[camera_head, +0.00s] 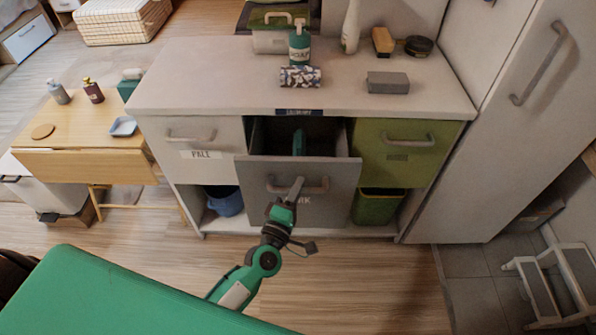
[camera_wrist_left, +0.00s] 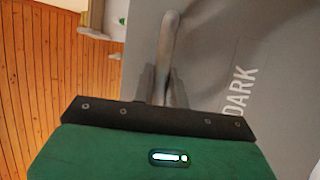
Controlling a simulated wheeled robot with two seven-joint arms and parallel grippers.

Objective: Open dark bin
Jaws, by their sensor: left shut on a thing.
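The dark bin (camera_head: 260,205) is the grey middle drawer of the white cabinet, with "DARK" lettering that reads in the left wrist view (camera_wrist_left: 238,92). It is pulled out, and its dark inside shows behind the front, with a green item (camera_head: 298,142) in it. My left gripper (camera_head: 293,190) is shut on the bar handle (camera_head: 315,185) of this bin. In the left wrist view the fingers (camera_wrist_left: 162,85) close around the handle (camera_wrist_left: 169,40). My right gripper is not in view.
The pale bin (camera_head: 215,135) and the green bin (camera_head: 400,150) flank it, both closed. The cabinet top (camera_head: 210,75) holds a pump bottle (camera_head: 299,45), a patterned roll (camera_head: 300,77) and a grey block (camera_head: 388,82). A wooden table (camera_head: 75,140) stands left; a step stool (camera_head: 555,285) stands right.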

